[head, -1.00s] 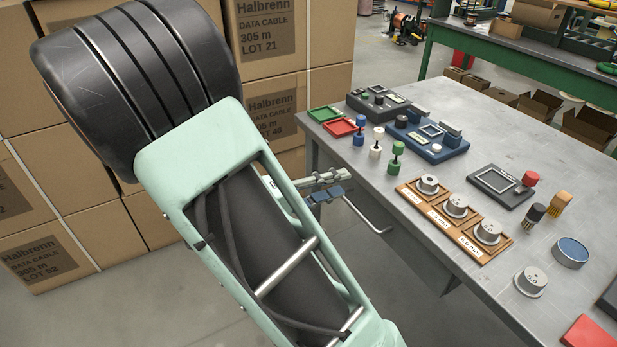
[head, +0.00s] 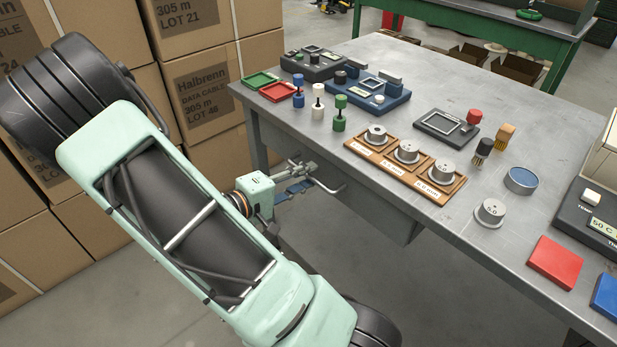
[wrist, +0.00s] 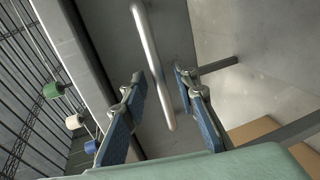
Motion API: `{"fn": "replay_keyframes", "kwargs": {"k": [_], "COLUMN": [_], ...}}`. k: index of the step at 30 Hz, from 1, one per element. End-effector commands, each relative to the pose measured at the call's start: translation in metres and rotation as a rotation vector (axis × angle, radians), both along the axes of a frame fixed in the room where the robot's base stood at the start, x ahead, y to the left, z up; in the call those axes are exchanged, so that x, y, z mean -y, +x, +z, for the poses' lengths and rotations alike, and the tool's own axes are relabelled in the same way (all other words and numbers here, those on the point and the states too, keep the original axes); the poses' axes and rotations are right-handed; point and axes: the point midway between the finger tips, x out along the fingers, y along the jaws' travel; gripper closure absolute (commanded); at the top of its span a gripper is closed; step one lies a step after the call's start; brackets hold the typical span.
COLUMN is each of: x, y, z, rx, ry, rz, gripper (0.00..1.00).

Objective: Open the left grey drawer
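The grey drawer (head: 385,214) sits under the front edge of the workbench. Its bar handle (head: 329,188) sticks out from the front. In the wrist view, the silver handle (wrist: 153,62) runs down the middle, in front of the drawer's plain grey front (wrist: 172,30). My gripper (head: 300,184) is at the handle in the head view. In the wrist view, my gripper (wrist: 160,82) is open, with blue-padded fingers on either side of the handle's lower part. I see a gap between the handle and each finger. I see no clear gap around the drawer front.
Stacked cardboard boxes (head: 205,90) stand at the left, behind my arm. Open floor lies below the drawer.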

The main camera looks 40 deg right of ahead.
Motion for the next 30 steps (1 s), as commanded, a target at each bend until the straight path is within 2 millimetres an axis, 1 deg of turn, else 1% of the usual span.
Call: {"fn": "replay_keyframes", "kwargs": {"k": [1, 4, 13, 20, 21, 30], "x": [0.0051, 0.0107, 0.0124, 0.0122, 0.0122, 0.012], "y": [-0.0004, 0.0004, 0.0008, 0.0009, 0.0009, 0.0009], "z": [-0.0018, -0.0022, -0.0022, -0.0021, -0.0021, -0.0021], "rx": [0.0, 0.0, 0.0, 0.0, 0.0, 0.0], "ry": [0.0, -0.001, 0.0, -0.001, -0.001, 0.0], "rz": [-0.003, -0.001, 0.0, 0.0, 0.0, 0.0], "gripper": [0.73, 0.73, 0.73, 0.99, 1.0, 1.0]}}
